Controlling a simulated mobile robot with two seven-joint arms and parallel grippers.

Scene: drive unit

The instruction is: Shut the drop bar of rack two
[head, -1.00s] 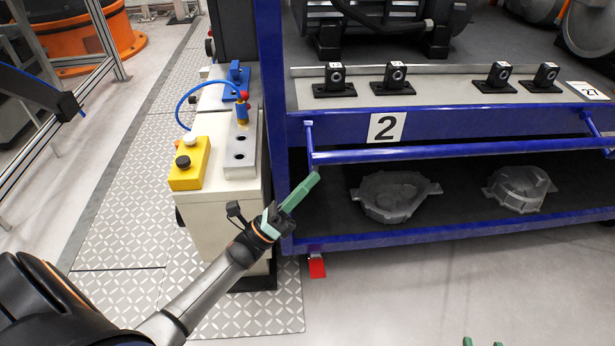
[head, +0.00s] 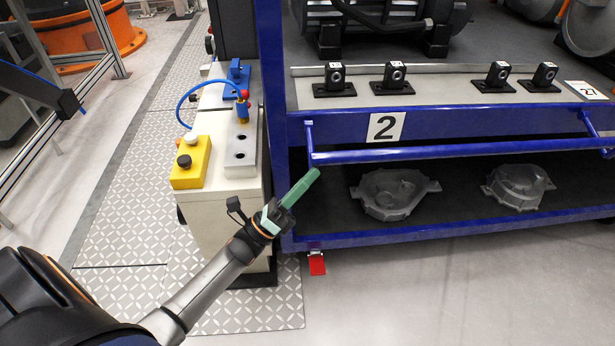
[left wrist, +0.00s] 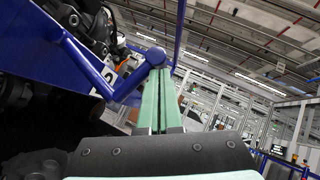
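Rack two is the blue rack with a white "2" label (head: 386,127). Its blue drop bar (head: 420,154) runs across the upper part of the lower shelf opening, on short side arms from the beam above. My left gripper (head: 316,172) is just below the bar's left end in the head view, its green fingers together and nothing seen between them. In the left wrist view, the bar's rounded end (left wrist: 156,57) appears just beyond the fingertips (left wrist: 161,75); I cannot tell whether they touch. My right gripper is out of view.
Grey castings (head: 394,193) lie on the lower shelf (head: 450,234). Black bearing blocks (head: 393,78) stand on the shelf above. A pale cabinet with a yellow button box (head: 190,163) is close left of the rack. The floor in front is clear.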

